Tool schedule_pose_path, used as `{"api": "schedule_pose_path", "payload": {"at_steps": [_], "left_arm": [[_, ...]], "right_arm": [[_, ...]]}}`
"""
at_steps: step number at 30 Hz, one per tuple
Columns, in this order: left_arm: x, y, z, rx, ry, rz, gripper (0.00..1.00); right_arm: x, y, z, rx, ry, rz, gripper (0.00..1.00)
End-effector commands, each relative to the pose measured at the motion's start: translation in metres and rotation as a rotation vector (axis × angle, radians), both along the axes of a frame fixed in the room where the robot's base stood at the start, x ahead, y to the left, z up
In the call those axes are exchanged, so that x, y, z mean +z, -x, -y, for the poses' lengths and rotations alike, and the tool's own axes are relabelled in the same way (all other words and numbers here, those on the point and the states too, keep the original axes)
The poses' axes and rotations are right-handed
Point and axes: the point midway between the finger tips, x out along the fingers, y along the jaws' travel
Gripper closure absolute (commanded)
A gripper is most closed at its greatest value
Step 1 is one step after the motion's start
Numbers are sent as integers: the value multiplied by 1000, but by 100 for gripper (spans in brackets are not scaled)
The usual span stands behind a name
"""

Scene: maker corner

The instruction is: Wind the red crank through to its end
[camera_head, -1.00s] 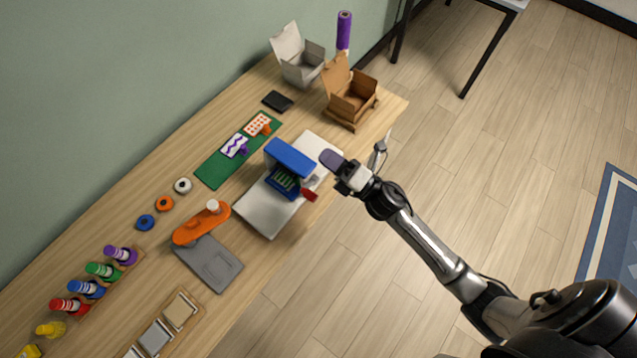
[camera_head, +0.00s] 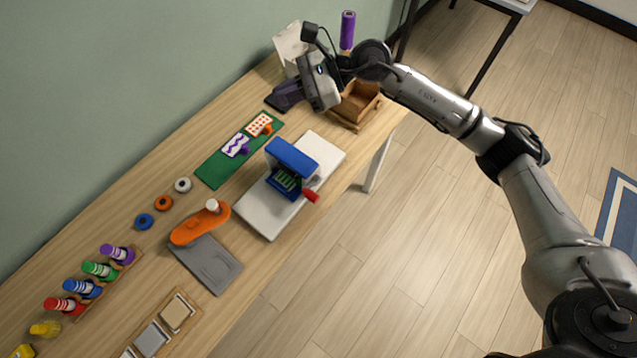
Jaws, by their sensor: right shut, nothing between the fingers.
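The red crank (camera_head: 311,196) sticks out from the front right of a blue machine (camera_head: 291,157). The machine stands on a pale grey base plate (camera_head: 262,216) near the table's front edge. My right gripper (camera_head: 277,102) is shut and empty. It is over the back of the table, beyond the machine and well away from the crank, just above or at the black flat item there; I cannot tell whether they touch. My left gripper is not in view.
A green mat (camera_head: 222,166) with stamped cards lies left of the machine.

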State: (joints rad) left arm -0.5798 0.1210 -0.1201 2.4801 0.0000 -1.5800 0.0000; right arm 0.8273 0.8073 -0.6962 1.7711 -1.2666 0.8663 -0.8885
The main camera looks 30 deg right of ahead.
Motion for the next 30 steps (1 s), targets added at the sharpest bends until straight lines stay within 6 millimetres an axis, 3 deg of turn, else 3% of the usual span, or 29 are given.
{"api": "schedule_pose_path", "payload": {"at_steps": [3, 6, 9, 15, 19, 23, 30], "left_arm": [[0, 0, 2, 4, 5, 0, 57], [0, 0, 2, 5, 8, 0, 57], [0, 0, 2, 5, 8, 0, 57], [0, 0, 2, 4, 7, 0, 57], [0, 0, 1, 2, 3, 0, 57], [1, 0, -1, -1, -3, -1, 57], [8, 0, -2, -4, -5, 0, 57]], "right_arm": [[-52, 11, 13, 84, 228, -31, 100], [-87, 22, 28, 176, 416, -55, 100], [-109, 34, 49, 270, 587, -76, 100], [-127, 55, 78, 435, 793, -117, 100], [-130, 64, 85, 510, 832, -128, 100], [-136, 67, 83, 539, 837, -113, 100], [-169, 72, 67, 540, 833, -112, 100]]}}
